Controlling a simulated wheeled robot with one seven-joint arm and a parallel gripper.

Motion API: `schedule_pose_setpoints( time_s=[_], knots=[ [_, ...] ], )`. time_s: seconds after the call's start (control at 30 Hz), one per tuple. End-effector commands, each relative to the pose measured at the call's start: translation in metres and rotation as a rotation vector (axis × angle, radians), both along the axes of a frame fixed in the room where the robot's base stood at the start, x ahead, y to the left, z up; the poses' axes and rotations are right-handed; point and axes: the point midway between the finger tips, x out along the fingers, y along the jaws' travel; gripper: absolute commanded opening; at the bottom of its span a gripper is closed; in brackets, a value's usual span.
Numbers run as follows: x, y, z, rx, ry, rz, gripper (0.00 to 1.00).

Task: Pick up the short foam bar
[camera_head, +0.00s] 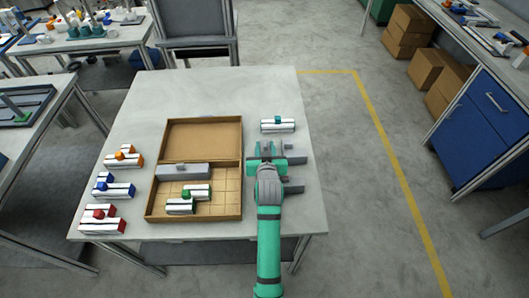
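My gripper (267,149) reaches over the right part of the table, just right of the open box. My teal arm hides part of what lies under it. Two short grey bars stick out to the right of my arm, an upper one (297,160) and a lower one (294,188); either may be a foam bar, and their full lengths are hidden. A longer grey bar (183,171) lies across the middle of the box. The fingertips are too small to show whether they are apart or holding anything.
The open cardboard box (205,122) has a gridded tray part with green-topped white-and-dark pieces (188,198). A teal-topped piece (278,124) lies beyond my gripper. Orange (124,157), blue (113,187) and red (103,220) topped pieces line the table's left side. The table's far part is clear.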

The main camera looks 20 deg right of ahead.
Motion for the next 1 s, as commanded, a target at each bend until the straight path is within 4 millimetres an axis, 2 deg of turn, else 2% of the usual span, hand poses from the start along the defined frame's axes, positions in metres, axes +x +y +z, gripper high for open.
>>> schedule_pose_setpoints(
  time_s=[0.37,0.57,0.7,0.77,1.0],
  knots=[
    [0.001,0.003,0.001,0.001,0.001,0.004,0.10],
    [0.001,0.001,0.014,0.000,-0.003,0.002,0.10],
    [0.000,0.000,0.035,-0.001,-0.004,0.000,0.10],
    [-0.010,0.002,0.043,-0.001,-0.003,0.000,0.10],
    [-0.055,0.008,0.096,-0.002,-0.004,-0.003,0.10]
  ],
)
